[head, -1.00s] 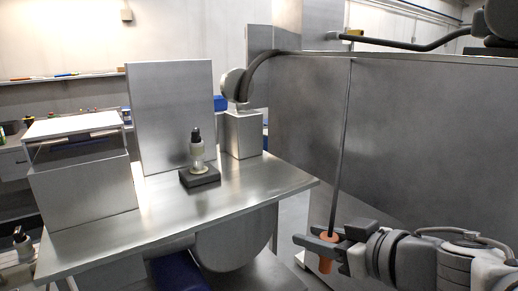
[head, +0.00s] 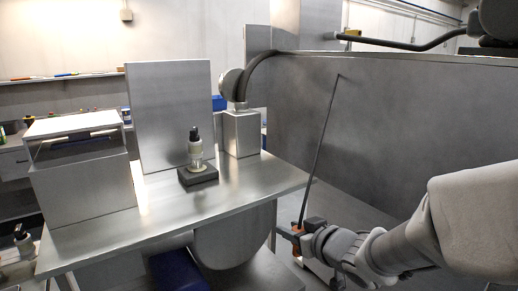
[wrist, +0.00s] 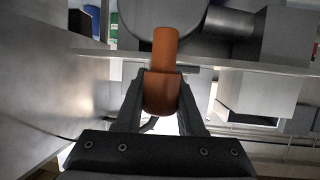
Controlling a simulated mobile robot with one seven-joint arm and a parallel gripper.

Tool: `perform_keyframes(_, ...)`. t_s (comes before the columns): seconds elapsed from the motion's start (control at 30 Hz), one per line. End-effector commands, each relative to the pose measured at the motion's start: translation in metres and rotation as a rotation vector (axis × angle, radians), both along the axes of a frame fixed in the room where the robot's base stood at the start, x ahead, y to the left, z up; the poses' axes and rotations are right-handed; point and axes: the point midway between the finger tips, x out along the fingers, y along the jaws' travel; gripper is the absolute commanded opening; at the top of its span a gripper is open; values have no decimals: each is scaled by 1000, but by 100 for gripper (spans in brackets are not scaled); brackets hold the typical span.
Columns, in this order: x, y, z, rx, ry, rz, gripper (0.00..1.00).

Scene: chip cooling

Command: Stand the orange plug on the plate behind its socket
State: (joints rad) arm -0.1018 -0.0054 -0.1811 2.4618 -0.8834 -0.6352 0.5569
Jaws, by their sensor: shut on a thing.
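My gripper (head: 292,234) is at the lower right of the head view, just off the right front corner of the metal table. It is shut on the orange plug (wrist: 162,62), which sits between the two fingers in the wrist view. In the head view only small orange parts of it show beside the fingers. A thin dark rod or cable (head: 321,145) rises from the gripper in front of the big grey wall. I cannot tell which part is the socket. The metal tabletop (head: 125,226) has bare room; I cannot tell whether it is the plate meant.
A small bottle with a black top (head: 195,150) stands on a dark block (head: 198,174) on the table. An upright metal panel (head: 170,110) and a box (head: 82,190) stand behind and left. A grey block (head: 241,133) with a round part stands at the back right. A large grey wall (head: 420,130) fills the right.

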Motion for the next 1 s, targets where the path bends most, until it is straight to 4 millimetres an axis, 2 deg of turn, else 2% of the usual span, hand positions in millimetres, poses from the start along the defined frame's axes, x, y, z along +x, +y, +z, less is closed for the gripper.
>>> perform_keyframes(0.33, 36, -19, -77, -3, 8, -181, 0)
perform_keyframes(0.7, 45, -53, -158, -3, 4, -375, 0)
perform_keyframes(0.83, 44, -61, -175, -2, 1, -416, 0)
perform_keyframes(1.0, 42, -67, -185, 0, -1, -441, 0)
